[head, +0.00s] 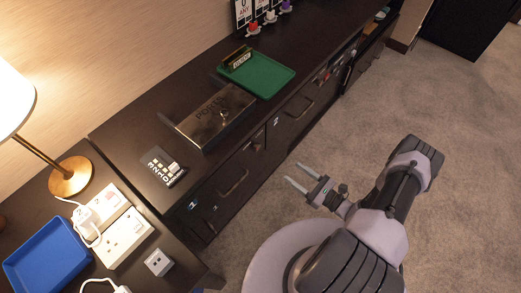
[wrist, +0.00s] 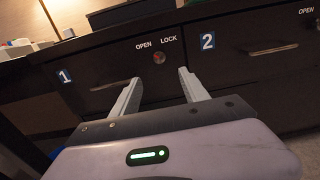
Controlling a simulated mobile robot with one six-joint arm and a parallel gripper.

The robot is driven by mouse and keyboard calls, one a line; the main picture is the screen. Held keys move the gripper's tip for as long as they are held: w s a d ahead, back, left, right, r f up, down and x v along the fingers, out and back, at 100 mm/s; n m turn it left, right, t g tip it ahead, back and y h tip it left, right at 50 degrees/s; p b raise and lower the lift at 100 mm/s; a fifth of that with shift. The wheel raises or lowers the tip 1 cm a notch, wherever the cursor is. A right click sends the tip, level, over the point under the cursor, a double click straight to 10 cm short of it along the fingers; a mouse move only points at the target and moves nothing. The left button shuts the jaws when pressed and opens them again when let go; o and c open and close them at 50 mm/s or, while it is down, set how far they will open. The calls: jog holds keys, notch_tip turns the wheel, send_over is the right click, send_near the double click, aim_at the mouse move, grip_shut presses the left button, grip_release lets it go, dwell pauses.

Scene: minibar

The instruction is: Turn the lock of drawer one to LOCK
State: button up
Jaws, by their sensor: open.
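The lock of drawer one (wrist: 159,58) is a small round keyhole disc with OPEN printed at its upper left and LOCK at its upper right. Its slot direction is too small to read. Drawer one (wrist: 100,68) is dark, shut, and carries a blue 1 label and a bar handle (wrist: 108,85); it also shows in the head view (head: 223,188). My gripper (wrist: 159,77) is open and empty, its two fingers pointing at the drawer front. The lock appears between and just above the fingertips. In the head view my gripper (head: 292,173) stands in front of the cabinet, clear of it.
Drawer two (wrist: 265,45), with a blue 2 label, is shut on the right. A lamp and blue tray (head: 45,257) stand at the left. The carpet is open.

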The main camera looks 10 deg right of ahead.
aim_at(258, 148)
jog(key=b+x, duration=0.4)
jog(key=x, duration=1.1)
jog(key=shift+a+f, duration=0.15)
jog(key=shift+w+a, duration=0.25)
jog(key=shift+w, duration=0.15)
grip_shut()
